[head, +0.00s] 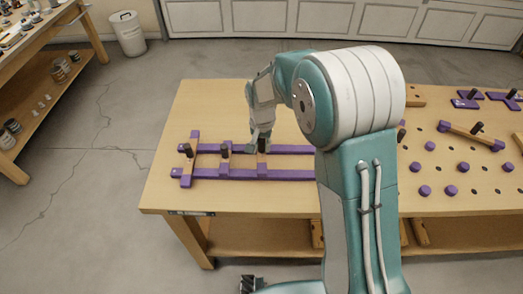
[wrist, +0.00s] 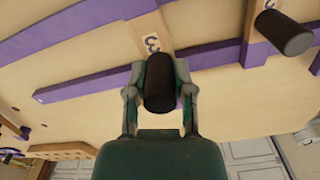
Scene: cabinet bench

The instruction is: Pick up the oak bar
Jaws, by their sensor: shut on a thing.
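An oak bar with a dark number label shows in the wrist view (wrist: 148,27), running up from my gripper toward a purple rail. A black knob (wrist: 159,82) at its near end sits between my gripper's fingers (wrist: 160,75). In the head view my gripper (head: 260,143) is low over the bench, around the black knob of the oak bar (head: 262,158). The bar lies across or very near two purple rails (head: 290,150). My gripper is shut on the knob. The knob and fingers hide the bar's near end, so I cannot tell whether it is raised.
Other black-knobbed bars stand to the left, one in the middle (head: 225,160) and one at the rail ends (head: 187,160). Several purple pegs (head: 450,190) and linked purple pieces (head: 466,103) are on the right of the bench (head: 225,100). Its back left is clear.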

